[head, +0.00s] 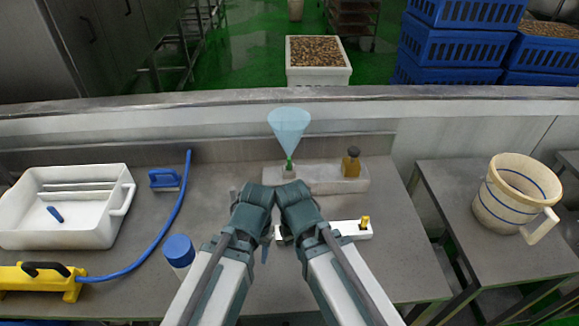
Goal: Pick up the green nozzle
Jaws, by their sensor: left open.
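A small green nozzle (289,164) stands at the back of the table, on the left part of a pale block (330,179). A translucent blue funnel (289,124) rises right above it, and they appear to touch. My two arms reach in from the bottom centre, and their dark front joints lie just in front of the block. My left gripper (265,248) shows only in small part below these joints, open and apart from the nozzle. My right gripper is hidden behind my arm.
A brown bottle (351,162) stands on the block's right part. A white bar (352,229) with a yellow nozzle (364,222) lies in front. A white tray (65,232), blue hose (168,228), yellow device (40,280) and blue-capped container (179,251) are left; a bucket (515,195) is right.

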